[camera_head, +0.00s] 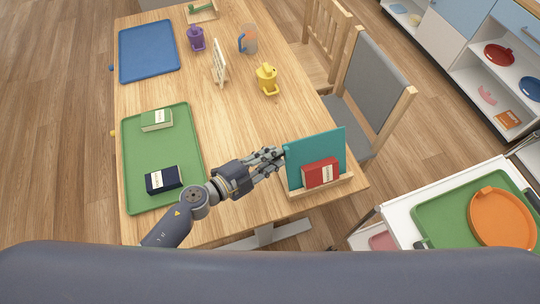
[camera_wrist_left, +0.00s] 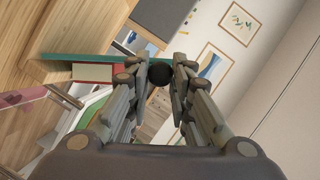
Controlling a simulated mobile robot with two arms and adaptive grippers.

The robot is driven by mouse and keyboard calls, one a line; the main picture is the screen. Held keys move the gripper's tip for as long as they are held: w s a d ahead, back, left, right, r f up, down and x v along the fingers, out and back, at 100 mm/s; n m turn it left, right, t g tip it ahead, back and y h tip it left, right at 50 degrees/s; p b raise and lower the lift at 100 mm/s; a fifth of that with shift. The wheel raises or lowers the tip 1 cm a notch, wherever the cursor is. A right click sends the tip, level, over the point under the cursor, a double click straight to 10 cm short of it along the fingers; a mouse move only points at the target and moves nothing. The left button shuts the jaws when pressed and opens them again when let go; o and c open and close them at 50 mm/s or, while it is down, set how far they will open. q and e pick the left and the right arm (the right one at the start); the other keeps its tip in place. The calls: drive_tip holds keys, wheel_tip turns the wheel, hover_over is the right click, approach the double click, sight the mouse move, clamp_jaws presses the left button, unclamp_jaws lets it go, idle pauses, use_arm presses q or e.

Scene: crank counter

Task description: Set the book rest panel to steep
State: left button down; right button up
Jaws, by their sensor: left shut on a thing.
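The book rest panel (camera_head: 312,148) is a teal board standing in a wooden base (camera_head: 322,190) at the table's near right corner. It leans back a little from upright. A red book (camera_head: 320,173) stands against its front. My left gripper (camera_head: 279,156) is at the panel's left edge. In the left wrist view its fingers (camera_wrist_left: 159,78) are closed around a dark round knob (camera_wrist_left: 159,74). The panel (camera_wrist_left: 90,57) shows there edge-on beside the fingertips, with the book (camera_wrist_left: 92,72) below it. The knob's joint with the panel is hidden. My right gripper is not in view.
A green tray (camera_head: 188,130) with a green book (camera_head: 156,120) and a dark book (camera_head: 163,180) lies left. Chairs (camera_head: 365,80) line the right. A cart (camera_head: 400,215) stands lower right.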

use_arm(q)
drive_tip(key=shift+d+r, duration=0.1)
idle(0.3)
drive_tip(key=c, duration=1.4)
unclamp_jaws()
drive_tip(key=shift+s, duration=0.1)
drive_tip(key=v, duration=1.2)
